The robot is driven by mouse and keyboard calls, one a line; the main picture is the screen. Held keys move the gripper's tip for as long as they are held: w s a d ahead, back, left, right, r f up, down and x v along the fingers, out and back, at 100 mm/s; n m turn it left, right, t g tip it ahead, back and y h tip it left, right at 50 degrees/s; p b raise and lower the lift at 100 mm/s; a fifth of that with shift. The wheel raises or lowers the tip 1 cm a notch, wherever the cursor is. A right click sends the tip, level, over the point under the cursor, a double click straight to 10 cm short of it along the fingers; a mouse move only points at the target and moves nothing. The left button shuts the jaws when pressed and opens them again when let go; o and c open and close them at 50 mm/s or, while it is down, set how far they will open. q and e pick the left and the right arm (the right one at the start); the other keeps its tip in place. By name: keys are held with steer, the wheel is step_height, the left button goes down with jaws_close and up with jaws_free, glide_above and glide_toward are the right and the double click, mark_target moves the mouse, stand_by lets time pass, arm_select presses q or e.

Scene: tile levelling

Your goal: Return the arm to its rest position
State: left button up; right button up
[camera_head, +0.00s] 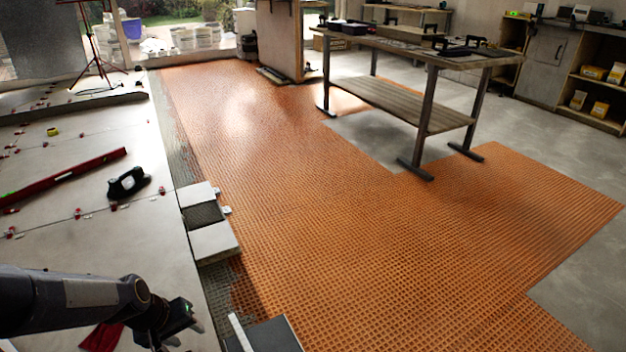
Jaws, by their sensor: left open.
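My left arm comes in from the lower left. My left gripper (172,338) is at the bottom of the head view, low over the pale tiled floor, with its jaws apart and cut off in part by the frame's lower edge. I see nothing between its fingers. A dark box-like object (268,337) lies to the right of the gripper, apart from it. A red cloth-like thing (102,338) lies below the arm and is partly hidden. My right gripper is not in the picture.
A black handled tool (128,183) and a red level (62,178) lie on the pale tiles (60,240) with several red clips. Small tile pieces (212,243) sit at the edge of the orange mat (330,230). A workbench (420,60) stands at the back right. The mat's middle is clear.

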arm_select(q)
steer(key=s+d+r+m+t+h, duration=0.15)
steer(key=s+d+r, duration=0.25)
steer(key=s+r, duration=0.4)
steer(key=s+d+r+m+t, duration=0.2)
steer(key=s+d+r, duration=0.2)
steer(key=s+r, duration=0.45)
step_height(320, 180, up, 37)
steer(key=p, duration=3.8)
steer(key=shift+a+r+g, duration=0.2)
steer(key=shift+a+g, duration=0.1)
steer(key=shift+g, duration=0.05)
